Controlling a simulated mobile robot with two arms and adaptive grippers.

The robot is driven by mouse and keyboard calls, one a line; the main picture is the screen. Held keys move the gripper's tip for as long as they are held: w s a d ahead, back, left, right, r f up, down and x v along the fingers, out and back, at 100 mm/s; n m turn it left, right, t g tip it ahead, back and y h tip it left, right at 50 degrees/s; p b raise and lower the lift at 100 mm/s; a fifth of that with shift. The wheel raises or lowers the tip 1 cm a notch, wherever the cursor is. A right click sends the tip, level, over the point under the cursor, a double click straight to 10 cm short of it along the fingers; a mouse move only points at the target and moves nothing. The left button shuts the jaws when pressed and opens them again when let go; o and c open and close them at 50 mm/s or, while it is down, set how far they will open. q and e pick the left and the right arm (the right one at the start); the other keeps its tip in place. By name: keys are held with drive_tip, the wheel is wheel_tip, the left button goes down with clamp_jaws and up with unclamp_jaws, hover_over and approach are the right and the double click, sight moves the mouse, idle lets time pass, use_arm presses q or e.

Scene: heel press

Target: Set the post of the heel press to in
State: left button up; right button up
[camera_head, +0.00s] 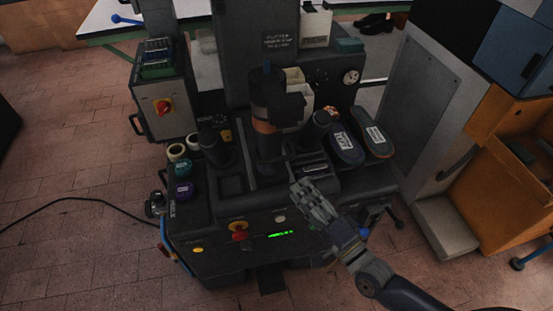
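The heel press (222,205) is a dark machine in the middle of the view. A thick upright column (268,100) with an orange band stands at its centre. Shorter dark uprights stand on either side, one at the left (216,150) and one at the right (315,132). I cannot tell for certain which part is the post, or its setting. My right gripper (298,186) is over the front right of the press, its fingers pointing up and left towards the central column. Its fingertips are too small and dark to tell open from shut. My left gripper is out of view.
A red button (238,228) and a green lit display (281,234) are on the press front. Two shoe-sole shapes (345,146) lie at its right. A control box (163,103) with a red switch stands left. An orange cabinet (500,190) is at right. A cable (75,200) crosses the floor.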

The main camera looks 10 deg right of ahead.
sight(276, 159)
drive_tip(key=shift+m+y, duration=0.3)
drive_tip(key=shift+y, duration=0.1)
drive_tip(key=x, duration=0.3)
drive_tip(key=r+p+x, duration=0.1)
drive_tip(key=x, duration=0.3)
drive_tip(key=r+x, duration=0.1)
drive_tip(key=x, duration=0.3)
drive_tip(key=shift+s+a, duration=0.15)
drive_tip(key=shift+s, duration=0.1)
clamp_jaws()
